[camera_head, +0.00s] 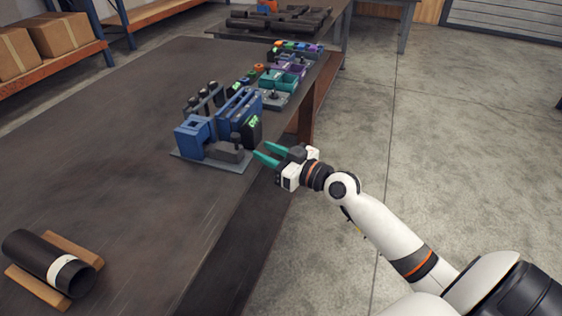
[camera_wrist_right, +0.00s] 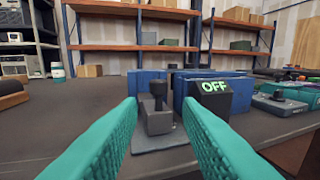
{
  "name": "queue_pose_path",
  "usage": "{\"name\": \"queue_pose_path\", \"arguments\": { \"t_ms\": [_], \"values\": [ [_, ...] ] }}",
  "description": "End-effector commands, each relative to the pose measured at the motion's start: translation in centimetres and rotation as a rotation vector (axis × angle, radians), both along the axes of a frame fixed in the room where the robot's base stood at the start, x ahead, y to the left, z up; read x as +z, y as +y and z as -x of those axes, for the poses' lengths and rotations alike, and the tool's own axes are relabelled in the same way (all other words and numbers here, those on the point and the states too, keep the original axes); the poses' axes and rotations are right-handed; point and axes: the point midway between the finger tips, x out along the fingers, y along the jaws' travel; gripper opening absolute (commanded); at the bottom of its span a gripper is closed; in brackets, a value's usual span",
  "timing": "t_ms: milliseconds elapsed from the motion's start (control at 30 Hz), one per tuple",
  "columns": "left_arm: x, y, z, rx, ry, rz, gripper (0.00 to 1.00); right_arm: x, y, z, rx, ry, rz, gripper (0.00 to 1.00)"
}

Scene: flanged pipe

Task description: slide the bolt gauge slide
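The bolt gauge is a blue block (camera_head: 193,137) on a thin grey plate, near the right edge of the table. A grey slide (camera_head: 228,152) with a dark upright knob sits at its front; it also shows in the right wrist view (camera_wrist_right: 159,122). My right gripper (camera_head: 260,153) is open and empty, just right of the slide and apart from it. In the right wrist view its two teal fingers frame the slide and knob. My left gripper is not in view.
A dark box with a lit OFF sign (camera_wrist_right: 214,94) stands right beside the slide. Several coloured fixtures (camera_head: 280,80) line the table behind. A black pipe (camera_head: 40,258) lies on wooden blocks at the near left. The middle of the table (camera_head: 110,150) is clear.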

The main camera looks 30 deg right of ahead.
Motion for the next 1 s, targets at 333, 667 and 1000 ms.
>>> {"name": "queue_pose_path", "arguments": {
  "t_ms": [333,667,1000],
  "values": [
    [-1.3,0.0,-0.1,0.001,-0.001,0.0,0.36,-0.1,-1.6,3.7,-0.001,0.001,0.001,0.32],
    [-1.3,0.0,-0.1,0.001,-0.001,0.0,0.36,0.0,-1.7,3.8,-0.001,0.0,0.0,0.32],
    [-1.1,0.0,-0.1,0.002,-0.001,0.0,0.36,-1.9,-2.5,3.4,-0.031,0.038,-0.001,0.32]
  ]
}}
